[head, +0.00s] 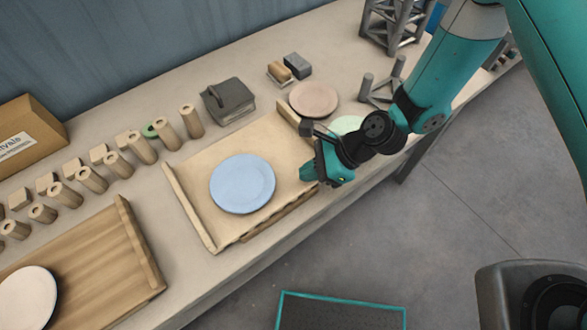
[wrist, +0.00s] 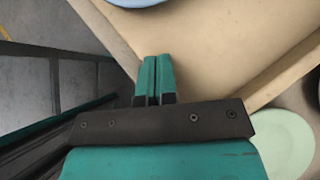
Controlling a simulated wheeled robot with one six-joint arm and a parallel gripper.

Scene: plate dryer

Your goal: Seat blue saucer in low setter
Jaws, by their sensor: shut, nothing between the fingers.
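The blue saucer (head: 242,184) lies flat on a shallow wooden tray (head: 205,225) with raised side rails. A sliver of the saucer shows at the top of the wrist view (wrist: 135,2). My gripper (head: 308,172) is beside the saucer's right, over the tray's right part and apart from the saucer. In the wrist view its teal fingers (wrist: 155,78) are closed together and empty. A low grey stand with upright posts (head: 382,90), perhaps the low setter, is at the back right, partly hidden by my arm.
A tan saucer (head: 313,98) and a pale green saucer (head: 346,124) lie right of the tray. A taller grey frame (head: 392,25) stands behind. A dark grey block (head: 228,100) and several wooden pegs (head: 142,147) line the back. A white plate (head: 28,297) sits on the left board.

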